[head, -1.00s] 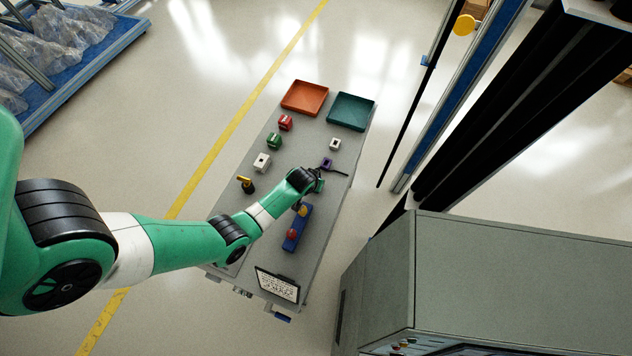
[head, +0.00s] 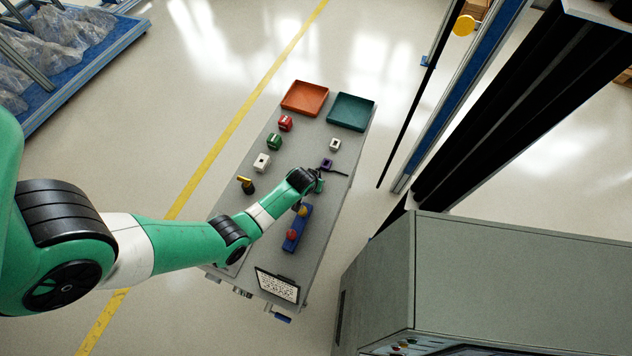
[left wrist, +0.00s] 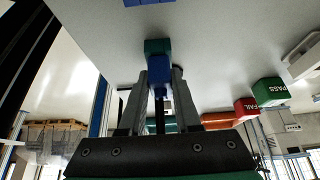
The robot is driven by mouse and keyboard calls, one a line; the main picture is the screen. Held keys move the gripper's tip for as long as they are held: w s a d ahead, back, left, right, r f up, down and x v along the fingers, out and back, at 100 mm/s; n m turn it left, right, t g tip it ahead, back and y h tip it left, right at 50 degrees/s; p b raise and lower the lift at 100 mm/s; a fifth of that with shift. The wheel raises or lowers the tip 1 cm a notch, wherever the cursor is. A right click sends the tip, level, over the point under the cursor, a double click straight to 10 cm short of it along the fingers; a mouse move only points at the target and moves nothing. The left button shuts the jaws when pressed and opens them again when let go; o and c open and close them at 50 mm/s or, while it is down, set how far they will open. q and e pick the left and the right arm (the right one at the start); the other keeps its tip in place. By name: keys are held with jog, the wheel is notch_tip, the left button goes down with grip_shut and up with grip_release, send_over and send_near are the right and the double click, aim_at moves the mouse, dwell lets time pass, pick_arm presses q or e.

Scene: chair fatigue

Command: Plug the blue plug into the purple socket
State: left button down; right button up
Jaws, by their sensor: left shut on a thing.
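In the head view, my left gripper (head: 319,184) is low over the grey table beside the small purple socket (head: 327,163). A thin black cable (head: 336,172) shows between them and runs right. In the left wrist view, my left gripper (left wrist: 160,80) is shut on the blue plug (left wrist: 158,70), with a finger on each side. A dark teal block (left wrist: 157,46) shows just beyond the plug; I cannot tell whether they touch. The purple socket is not discernible in the wrist view, and the head view hides the plug. My right gripper is not in view.
A grey cabinet (head: 480,285) stands right of the table.

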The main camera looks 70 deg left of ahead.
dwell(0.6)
pick_arm(q)
jog(key=shift+r+p, duration=1.35)
jog(key=shift+r, duration=0.05)
jog(key=shift+r, duration=0.1)
notch_tip(320, 180, up, 4)
jog(key=p, duration=0.4)
